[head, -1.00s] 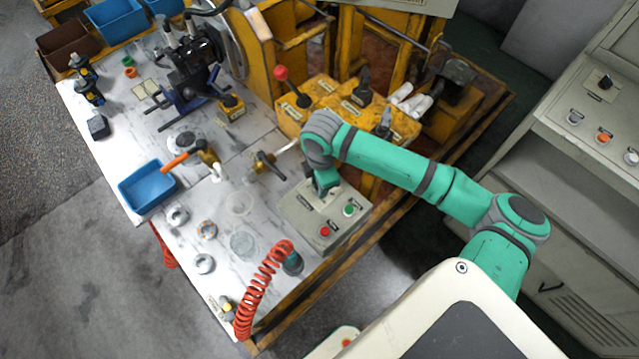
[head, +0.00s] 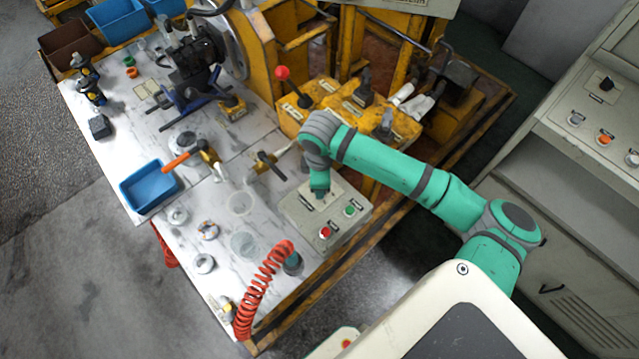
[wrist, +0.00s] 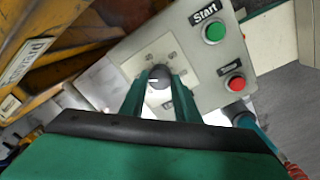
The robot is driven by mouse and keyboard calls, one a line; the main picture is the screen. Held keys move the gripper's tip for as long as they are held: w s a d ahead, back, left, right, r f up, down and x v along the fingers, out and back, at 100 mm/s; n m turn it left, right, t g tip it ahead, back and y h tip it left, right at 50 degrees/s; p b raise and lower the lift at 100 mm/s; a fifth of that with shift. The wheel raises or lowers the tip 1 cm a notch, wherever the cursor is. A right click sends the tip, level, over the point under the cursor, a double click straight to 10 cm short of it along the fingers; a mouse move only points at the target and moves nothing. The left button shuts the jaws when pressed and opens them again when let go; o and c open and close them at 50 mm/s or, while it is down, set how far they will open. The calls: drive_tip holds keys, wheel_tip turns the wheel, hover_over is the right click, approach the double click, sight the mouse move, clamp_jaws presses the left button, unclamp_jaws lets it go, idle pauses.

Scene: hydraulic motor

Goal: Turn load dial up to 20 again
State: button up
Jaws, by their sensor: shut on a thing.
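The load dial (wrist: 158,73) is a grey round knob on a pale scale plate, seen in the wrist view. Small marks surround it, too blurred to read. My gripper (wrist: 160,80) is shut on the dial, with one green finger on each side. The dial sits on a light grey control box (head: 300,212), where my gripper (head: 320,192) points down and hides the dial in the head view. The box also bears a green button (wrist: 214,32) labelled Start and a red button (wrist: 236,83).
A yellow lever block (head: 318,97) with a red-knobbed lever (head: 283,73) stands behind the box. A red coiled hose (head: 262,285) is in front. A blue tray (head: 150,187) and an orange-handled tool (head: 180,162) lie to the left on the marble-patterned bench.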

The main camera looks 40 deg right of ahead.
drive_tip(key=shift+d, duration=0.1)
drive_tip(key=o, duration=1)
drive_tip(key=shift+o, duration=0.2)
wheel_tip(320, 180, up, 11)
drive_tip(key=shift+s+a, duration=0.2)
drive_tip(key=shift+a, duration=0.1)
drive_tip(key=shift+f, duration=0.1)
drive_tip(key=shift+s, duration=0.15)
drive_tip(key=shift+d, duration=0.1)
